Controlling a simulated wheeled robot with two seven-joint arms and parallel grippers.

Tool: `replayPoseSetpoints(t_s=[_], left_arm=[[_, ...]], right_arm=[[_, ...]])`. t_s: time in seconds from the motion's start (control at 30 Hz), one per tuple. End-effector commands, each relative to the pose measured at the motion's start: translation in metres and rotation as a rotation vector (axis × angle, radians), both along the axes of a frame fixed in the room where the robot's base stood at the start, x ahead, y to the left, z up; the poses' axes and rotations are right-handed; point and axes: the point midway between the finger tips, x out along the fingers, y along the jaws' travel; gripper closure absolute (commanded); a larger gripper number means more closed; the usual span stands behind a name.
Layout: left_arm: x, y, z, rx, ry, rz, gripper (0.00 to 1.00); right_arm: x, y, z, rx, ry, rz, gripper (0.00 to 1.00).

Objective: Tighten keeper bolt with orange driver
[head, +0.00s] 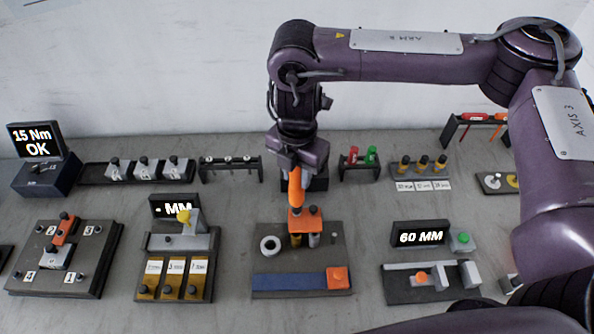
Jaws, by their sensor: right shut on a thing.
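My right gripper (296,170) points down at the middle of the bench and is shut on the orange driver (295,190). The driver stands roughly upright, its lower end at the orange keeper (310,222) on the dark fixture plate (335,258). The keeper bolt is hidden beneath the driver, and I cannot tell whether the tip is seated on it. Brass and silver posts show under the keeper. My left gripper is not in view.
A display (34,138) at the far left reads "15 Nm OK". A gauge (421,234) to the right reads "60 MM". A rack with red and green tools (362,160) stands close behind right. A numbered plate (60,255) lies front left. Bare bench separates the fixtures.

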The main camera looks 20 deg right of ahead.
Motion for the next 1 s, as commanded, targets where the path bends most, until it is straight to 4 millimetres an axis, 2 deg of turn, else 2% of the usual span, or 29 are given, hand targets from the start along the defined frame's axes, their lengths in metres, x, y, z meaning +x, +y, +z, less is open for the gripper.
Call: replayPoseSetpoints(t_s=[1.0], left_arm=[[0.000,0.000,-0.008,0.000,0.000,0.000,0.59]], right_arm=[[0.000,0.000,-0.012,0.001,0.000,0.000,1.00]])
